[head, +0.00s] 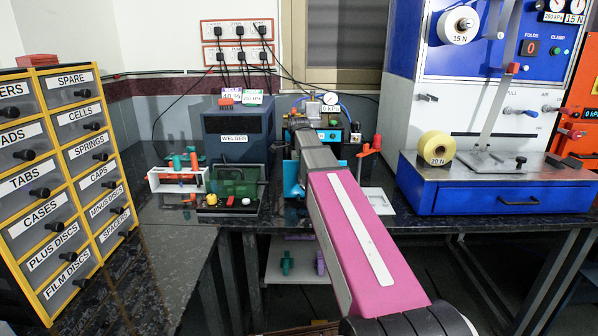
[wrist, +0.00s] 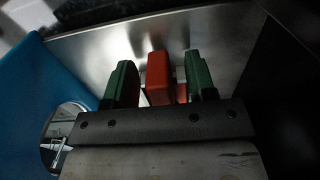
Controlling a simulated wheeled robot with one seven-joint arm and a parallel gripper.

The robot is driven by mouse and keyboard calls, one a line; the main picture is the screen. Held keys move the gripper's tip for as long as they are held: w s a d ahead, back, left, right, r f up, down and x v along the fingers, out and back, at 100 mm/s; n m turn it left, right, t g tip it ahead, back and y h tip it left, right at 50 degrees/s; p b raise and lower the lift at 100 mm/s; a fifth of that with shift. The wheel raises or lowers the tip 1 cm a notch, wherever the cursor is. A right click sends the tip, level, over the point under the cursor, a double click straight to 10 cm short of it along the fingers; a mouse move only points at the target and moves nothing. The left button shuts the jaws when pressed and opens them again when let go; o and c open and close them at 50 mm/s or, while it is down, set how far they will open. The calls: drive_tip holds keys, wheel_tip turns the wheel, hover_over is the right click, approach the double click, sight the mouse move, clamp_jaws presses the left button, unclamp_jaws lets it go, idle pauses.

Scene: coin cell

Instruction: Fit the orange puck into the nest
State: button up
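In the wrist view my gripper (wrist: 160,80) has two green fingers, spread apart. An orange-red block-like piece (wrist: 158,78) stands between them, with a gap on each side. I cannot tell whether this is the orange puck or part of a fixture. A smaller orange-red bit (wrist: 182,93) shows behind it near the right finger. A bare metal surface (wrist: 225,35) lies beyond the fingertips. In the head view my arm reaches to the turquoise press unit and hides my gripper. I cannot make out the nest in either view.
The turquoise unit (head: 291,180) has a 0 kPa gauge (head: 330,98). A blue wall (wrist: 30,100) stands close on the left in the wrist view. The welder (head: 238,125) is left of my arm, a red-handled stand (head: 370,148) right. A blue-based machine (head: 500,190) stands farther right.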

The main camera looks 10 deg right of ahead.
drive_tip(key=shift+r, duration=0.1)
wheel_tip(320, 180, up, 11)
drive_tip(key=shift+f, duration=0.2)
idle(0.5)
drive_tip(key=shift+a, duration=0.1)
